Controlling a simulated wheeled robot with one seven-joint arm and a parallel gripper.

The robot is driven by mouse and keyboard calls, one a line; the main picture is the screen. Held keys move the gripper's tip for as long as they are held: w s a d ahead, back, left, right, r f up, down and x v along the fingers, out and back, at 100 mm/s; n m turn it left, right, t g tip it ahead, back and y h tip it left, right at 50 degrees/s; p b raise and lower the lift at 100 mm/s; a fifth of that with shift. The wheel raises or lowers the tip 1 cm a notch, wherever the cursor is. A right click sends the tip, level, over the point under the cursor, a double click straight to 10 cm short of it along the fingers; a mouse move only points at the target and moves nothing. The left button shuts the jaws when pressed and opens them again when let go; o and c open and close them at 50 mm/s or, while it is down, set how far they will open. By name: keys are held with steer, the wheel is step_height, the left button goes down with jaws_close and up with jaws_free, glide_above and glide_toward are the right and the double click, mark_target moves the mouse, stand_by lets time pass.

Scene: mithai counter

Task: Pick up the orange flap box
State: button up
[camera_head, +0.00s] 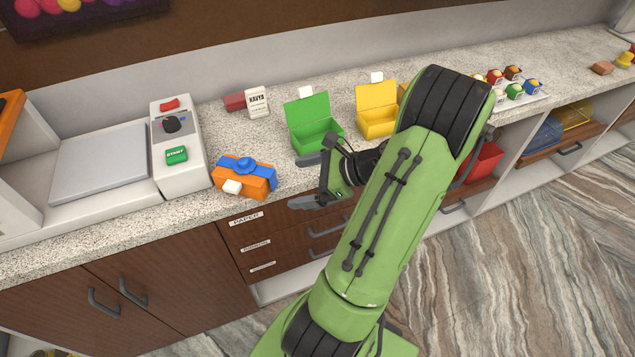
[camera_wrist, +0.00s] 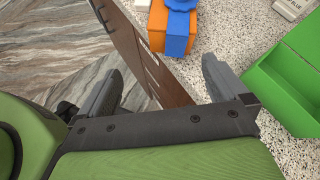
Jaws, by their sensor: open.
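The orange flap box (camera_head: 257,187) sits on the speckled counter near its front edge, shut, with a blue ribbon and bow (camera_head: 246,166) over it and a white tab (camera_head: 232,187) at its front. In the wrist view the orange box (camera_wrist: 157,28) shows at the top, beyond the fingertips, partly cut off by the frame. My gripper (camera_head: 298,180) is open and empty, to the right of the box and apart from it. In the wrist view its two fingers (camera_wrist: 160,82) stand wide apart, one over the counter and one out past the counter's front edge.
An open green box (camera_head: 313,135) stands close behind my gripper, with an open yellow box (camera_head: 378,122) to its right. A machine with a green start button (camera_head: 176,154) stands left of the orange box. A white packet (camera_head: 258,101) and a dark red block (camera_head: 235,101) lie behind. Drawers (camera_head: 290,235) are below.

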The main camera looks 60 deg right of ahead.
mark_target(267, 180)
steer(key=s+m+t, duration=0.1)
steer(key=s+d+r+m+t, duration=0.1)
steer(key=m, duration=0.1)
steer(key=shift+d+h, duration=0.1)
steer(key=shift+h, duration=0.3)
steer(key=shift+w, duration=0.1)
steer(key=shift+f, duration=0.1)
steer(key=b+x, duration=0.4)
steer(key=x, duration=1.1)
steer(key=shift+w+f, duration=0.2)
steer(key=shift+w, duration=0.05)
steer(key=shift+c, duration=0.2)
steer(key=c, duration=1)
